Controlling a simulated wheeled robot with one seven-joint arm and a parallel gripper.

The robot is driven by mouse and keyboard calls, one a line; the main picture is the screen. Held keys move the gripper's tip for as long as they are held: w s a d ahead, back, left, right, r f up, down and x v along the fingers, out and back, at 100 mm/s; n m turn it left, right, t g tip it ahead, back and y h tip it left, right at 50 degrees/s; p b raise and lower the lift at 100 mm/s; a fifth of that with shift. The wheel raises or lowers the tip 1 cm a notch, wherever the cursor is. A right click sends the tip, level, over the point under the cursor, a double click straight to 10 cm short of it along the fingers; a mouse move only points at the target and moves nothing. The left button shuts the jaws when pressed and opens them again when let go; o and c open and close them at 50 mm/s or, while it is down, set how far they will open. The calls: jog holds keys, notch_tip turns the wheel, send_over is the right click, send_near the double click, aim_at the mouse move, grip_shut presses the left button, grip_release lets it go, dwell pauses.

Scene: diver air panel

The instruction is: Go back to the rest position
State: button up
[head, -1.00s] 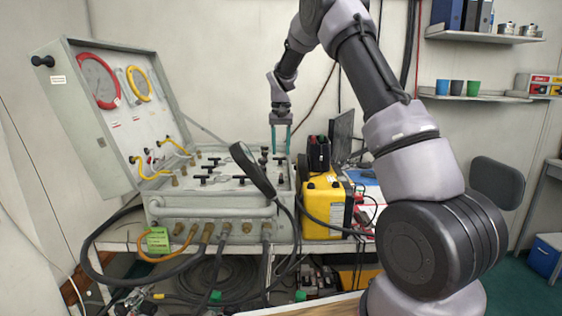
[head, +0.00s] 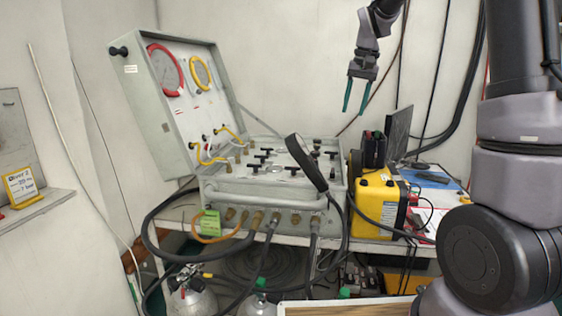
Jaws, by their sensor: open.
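My gripper (head: 357,95) hangs at the upper right of the middle, its two teal fingers pointing down and apart. It is open and empty, in the air above and behind the yellow case, clear of the panel. The diver air panel (head: 262,190) is an open grey case on the bench, its lid (head: 143,132) raised at the left with a red-ringed and a yellow-ringed gauge. Several black valve handles sit on its top face. The upper part of my arm is cut off by the top edge.
A yellow case (head: 372,208) and a dark monitor (head: 396,133) stand right of the panel. Hoses hang from the panel's front, above gas cylinders (head: 190,300) on the floor. A small yellow-framed sign (head: 21,186) stands on a ledge at far left. The air around my gripper is free.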

jog(key=s+d+r+t, duration=0.1)
jog(key=s+r, duration=0.2)
jog(key=s, duration=0.4)
jog(key=s+d+r+t, duration=0.1)
jog(key=s+r+t, duration=0.15)
jog(key=s, duration=0.45)
jog(key=s+f+m+t, duration=0.1)
jog(key=s, duration=1.2)
jog(key=shift+s+f+t+y, duration=0.35)
jog(key=shift+s+f+y, duration=0.05)
jog(key=shift+o, duration=0.3)
jog(key=shift+a, duration=0.1)
